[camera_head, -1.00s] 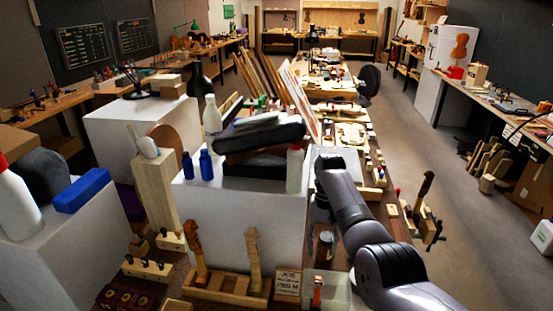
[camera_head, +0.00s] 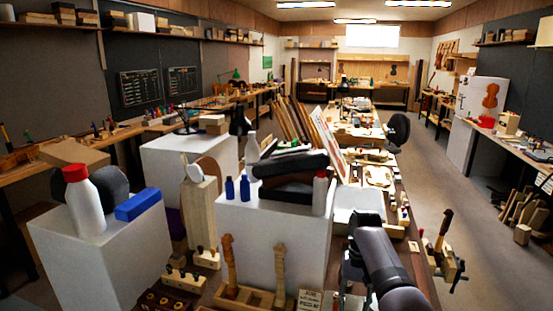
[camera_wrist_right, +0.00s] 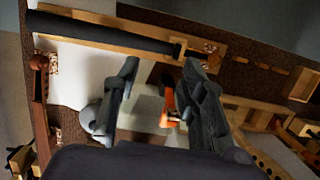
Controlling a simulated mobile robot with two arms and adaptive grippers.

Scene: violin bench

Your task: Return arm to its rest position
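My right arm (camera_head: 390,265) comes in from the lower right in the head view and reaches over the bench beside the white block. Its gripper is mostly hidden by the arm there. In the right wrist view my right gripper (camera_wrist_right: 163,75) has its two dark fingers apart, with nothing held between them. A small orange-handled item (camera_wrist_right: 168,105) shows in the gap, apparently beyond the fingers on the bench; its exact distance is unclear. My left arm and gripper are not in view.
A white block (camera_head: 270,245) carries blue bottles (camera_head: 237,188) and dark cases (camera_head: 290,165) left of the arm. A white tray (camera_head: 357,200) lies behind it. A vise (camera_head: 448,262) is at the bench's right edge. Open floor (camera_head: 425,195) lies to the right.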

